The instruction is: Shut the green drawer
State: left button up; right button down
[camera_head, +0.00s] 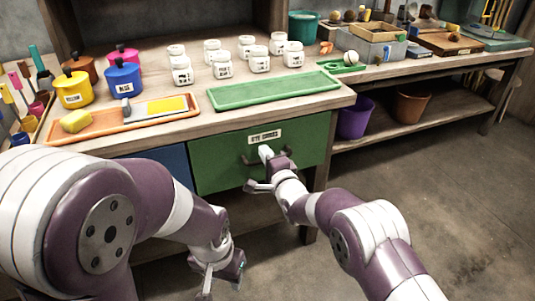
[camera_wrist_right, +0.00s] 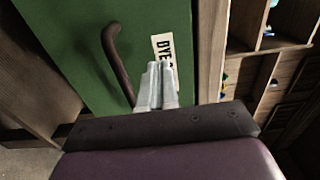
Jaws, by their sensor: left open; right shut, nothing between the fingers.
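The green drawer (camera_head: 222,160) is under the front edge of the workbench, with a white label (camera_head: 264,137) and a dark curved handle. In the head view its front looks close to the bench edge; I cannot tell how large any gap is. My right gripper (camera_head: 265,152) is shut and empty, its fingertips at the drawer front near the handle and label. The right wrist view shows the shut fingers (camera_wrist_right: 157,86) beside the handle (camera_wrist_right: 117,60), over the label's lower end; contact is unclear. My left gripper (camera_head: 224,272) is open and empty, low in front of the bench.
A blue drawer (camera_head: 170,160) is left of the green one. On the bench are a green tray (camera_head: 270,90), several white jars (camera_head: 222,66), coloured pots (camera_head: 123,78) and an orange tray (camera_head: 130,121). Purple (camera_head: 354,118) and brown buckets stand on the right lower shelf. Floor at right is clear.

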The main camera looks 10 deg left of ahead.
jog(key=p+v, duration=0.3)
jog(key=v, duration=0.6)
jog(key=s+d+f+n+g+h, duration=0.65)
jog(key=s+d+f+n, duration=0.2)
jog(key=f, duration=0.35)
jog(key=s+d+r+n+g+h, duration=0.2)
jog(key=s+d+r+g, duration=0.15)
jog(key=s+d, duration=0.6)
jog(key=s+d+r+n+g+h, duration=0.2)
jog(key=s+d+g, duration=0.2)
jog(key=s+d, duration=0.5)
jog(key=d+r+p, duration=0.2)
jog(key=r+p, duration=1.4)
jog(key=r, duration=0.1)
jog(key=w+d+r+m+p, duration=0.1)
jog(key=r+p, duration=1.5)
jog(key=r, duration=0.2)
jog(key=shift+d+t, duration=0.35)
jog(key=shift+t, duration=0.05)
jog(key=shift+w+m, duration=0.1)
jog(key=shift+m, duration=0.15)
